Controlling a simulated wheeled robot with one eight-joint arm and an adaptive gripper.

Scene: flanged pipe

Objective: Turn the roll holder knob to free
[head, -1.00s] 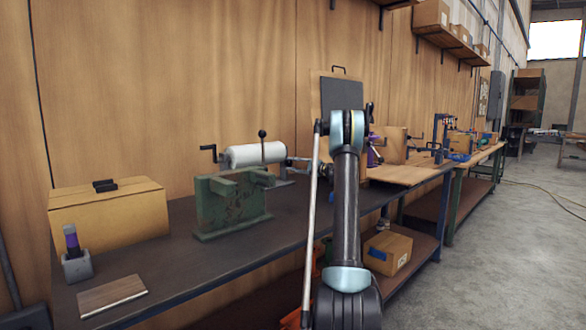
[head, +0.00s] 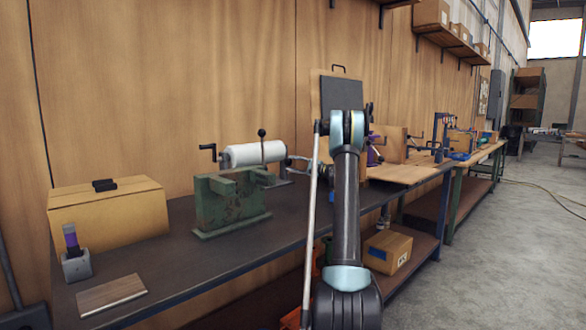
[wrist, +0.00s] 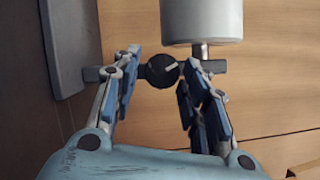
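The roll holder carries a white roll (head: 255,154), which shows at the top of the wrist view (wrist: 202,18). The knob (wrist: 161,70) is round and black, with a pale pointer line toward the upper right. It sits on a grey bar just below the roll in the wrist view. My gripper (wrist: 160,68) has its two fingers on either side of the knob. A small gap shows on the left; contact on the right is unclear. In the head view my gripper (head: 297,164) is at the roll's right end, and the knob cannot be made out.
A green metal block (head: 230,203) stands in front of the roll on the dark bench (head: 185,265). A cardboard box (head: 108,210), a grey cup (head: 76,265) and a wooden plate (head: 111,295) are at the left. A dark upright panel (head: 340,93) stands behind my arm.

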